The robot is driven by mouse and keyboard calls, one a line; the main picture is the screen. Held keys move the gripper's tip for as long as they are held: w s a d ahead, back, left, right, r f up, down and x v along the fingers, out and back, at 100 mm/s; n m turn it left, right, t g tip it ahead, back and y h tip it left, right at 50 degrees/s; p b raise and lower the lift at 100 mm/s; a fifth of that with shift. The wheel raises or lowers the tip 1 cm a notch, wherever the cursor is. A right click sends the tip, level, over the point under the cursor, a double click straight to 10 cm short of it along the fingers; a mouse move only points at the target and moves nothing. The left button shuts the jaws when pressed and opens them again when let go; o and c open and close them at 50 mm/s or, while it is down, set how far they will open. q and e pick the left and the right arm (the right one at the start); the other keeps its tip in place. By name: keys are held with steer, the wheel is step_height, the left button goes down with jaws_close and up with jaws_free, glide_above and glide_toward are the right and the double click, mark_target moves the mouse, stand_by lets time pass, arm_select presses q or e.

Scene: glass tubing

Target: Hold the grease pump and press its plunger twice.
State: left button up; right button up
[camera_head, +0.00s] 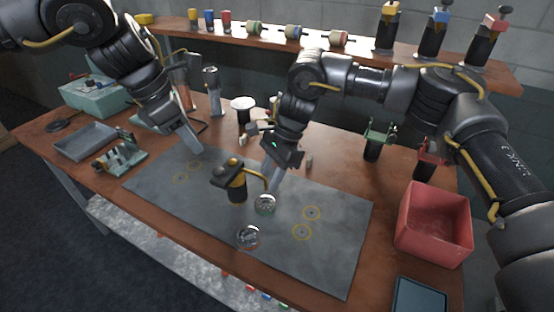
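The grease pump (237,191) stands upright on the grey mat (330,225). It has a dark body with a yellow band, a wide dark top and a yellow spout that points right. My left gripper (192,143) is above the mat's back left part, apart from the pump and to its left. My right gripper (274,182) points down just right of the pump, close to the spout's end; I cannot tell if it touches. The view does not show the gap between the fingers of either gripper. No object shows in the left one.
Two clear glass pieces (265,204) (248,237) lie on the mat near the pump. Yellow rings mark the mat at both sides. A red bin (435,225) stands at the right, a grey tray (85,141) at the left. Bottles and a white-topped jar (243,105) stand behind.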

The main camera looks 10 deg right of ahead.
mark_target(266, 188)
steer(key=shift+x, duration=2)
jaws_close()
arm_select(q)
steer(key=shift+c, duration=0.5)
